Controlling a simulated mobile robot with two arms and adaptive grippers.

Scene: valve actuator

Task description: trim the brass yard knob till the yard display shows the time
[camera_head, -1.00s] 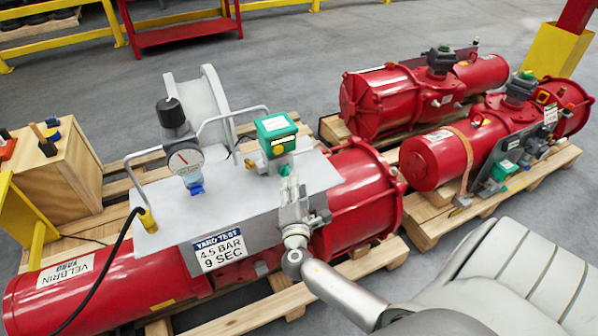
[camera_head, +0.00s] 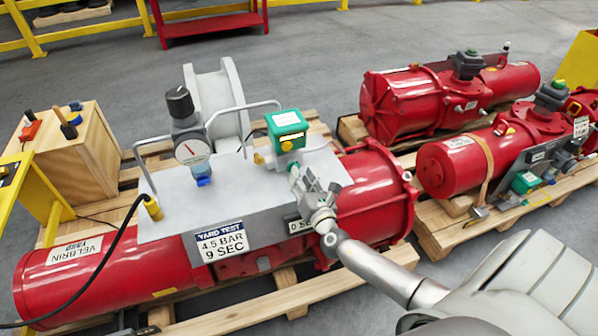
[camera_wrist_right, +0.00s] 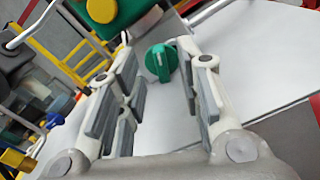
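The yard display is a green box (camera_head: 287,130) on the grey panel (camera_head: 240,185). Its lit yellow characters are too small to read. The brass knob (camera_head: 259,158) sits at its lower left; in the right wrist view a round brass-yellow knob (camera_wrist_right: 101,9) shows on the green box at the top. A sign (camera_head: 220,241) reads "YARD TEST 4.5 BAR 9 SEC". My right gripper (camera_head: 299,176) is over the panel, just below the box. In the right wrist view its fingers (camera_wrist_right: 158,55) are apart, with a green knob (camera_wrist_right: 161,62) visible between them and nothing gripped. My left gripper is not in view.
A gauge (camera_head: 192,151) with a black-topped regulator and bent metal handles stand left of the box. A black cable runs from the panel's left side. A wooden box (camera_head: 80,150) stands at left. Other red actuators (camera_head: 425,100) lie on pallets at right.

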